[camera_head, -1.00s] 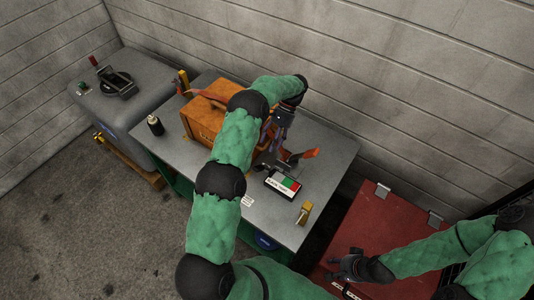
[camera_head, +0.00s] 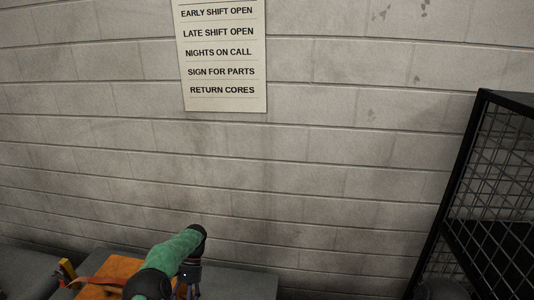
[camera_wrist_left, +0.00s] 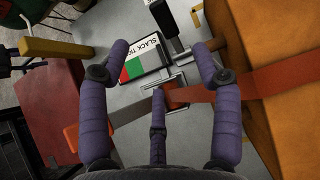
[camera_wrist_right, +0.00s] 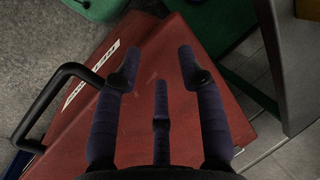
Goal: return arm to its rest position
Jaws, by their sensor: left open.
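My left arm (camera_head: 176,250) is green with black joints and reaches over the workbench at the bottom of the head view. My left gripper (camera_wrist_left: 160,47) has its purple fingers spread in the left wrist view, with nothing held between them. It hangs over the bench beside an orange box (camera_wrist_left: 283,110), above an orange strap (camera_wrist_left: 225,95) and a buckle. My right gripper (camera_wrist_right: 160,54) also has its fingers spread and empty, above a red case or lid (camera_wrist_right: 175,85). The head view does not show the right gripper.
A black mesh rack (camera_head: 490,190) stands at the right. A paper sign (camera_head: 222,55) hangs on the block wall. The red case has a black handle (camera_wrist_right: 45,105).

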